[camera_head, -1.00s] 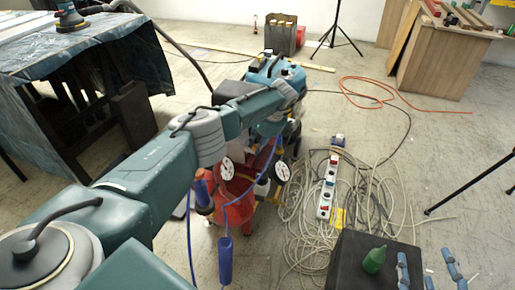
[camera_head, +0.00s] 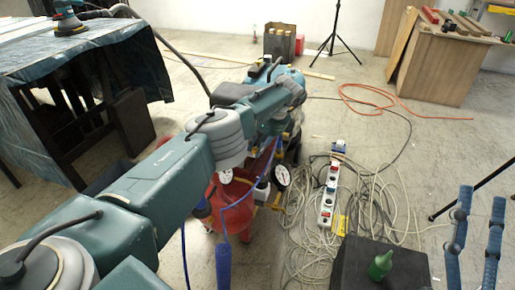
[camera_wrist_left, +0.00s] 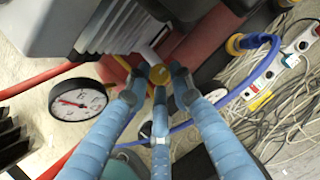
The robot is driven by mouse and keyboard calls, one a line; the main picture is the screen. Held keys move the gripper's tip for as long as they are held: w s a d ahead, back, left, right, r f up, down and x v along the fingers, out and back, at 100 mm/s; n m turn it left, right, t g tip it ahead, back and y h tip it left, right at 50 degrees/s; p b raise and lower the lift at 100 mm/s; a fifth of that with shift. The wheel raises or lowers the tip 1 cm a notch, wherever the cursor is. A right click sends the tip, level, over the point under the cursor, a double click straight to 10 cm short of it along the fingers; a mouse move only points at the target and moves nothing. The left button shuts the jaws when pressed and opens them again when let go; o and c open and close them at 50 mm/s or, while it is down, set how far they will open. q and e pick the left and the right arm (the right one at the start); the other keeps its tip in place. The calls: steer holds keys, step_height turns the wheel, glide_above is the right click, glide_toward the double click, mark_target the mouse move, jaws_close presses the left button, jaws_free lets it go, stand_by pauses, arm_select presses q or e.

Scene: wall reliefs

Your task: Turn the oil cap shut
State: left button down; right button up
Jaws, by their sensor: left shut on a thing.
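The oil cap (camera_wrist_left: 159,74) is small, round and yellow, in the left wrist view. It sits at the end of a pale neck on the compressor. The fingers of my left gripper (camera_wrist_left: 157,92) close around the cap. In the head view, my left arm reaches over the red compressor (camera_head: 232,190) and hides the cap and the fingertips. The compressor's red tank (camera_wrist_left: 205,45) also shows in the wrist view. My right gripper (camera_head: 480,200) stands at the lower right of the head view, its visible blue fingers straight, apart and empty.
A pressure gauge (camera_wrist_left: 78,100) is left of the fingers, and a blue hose (camera_wrist_left: 262,68) curves at the right. A power strip (camera_head: 328,195) and tangled cables lie on the floor. A black box (camera_head: 350,262) bears a green bottle (camera_head: 380,265). A covered table (camera_head: 70,60) stands left.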

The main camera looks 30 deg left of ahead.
arm_select(q)
steer(key=shift+w+a+r, duration=0.2)
steer(key=shift+r, duration=0.1)
steer(key=c, duration=1.6)
jaws_free()
steer(key=shift+o, duration=0.2)
steer(key=shift+f, duration=0.15)
steer(key=shift+d, duration=0.15)
steer(key=v, duration=1.2)
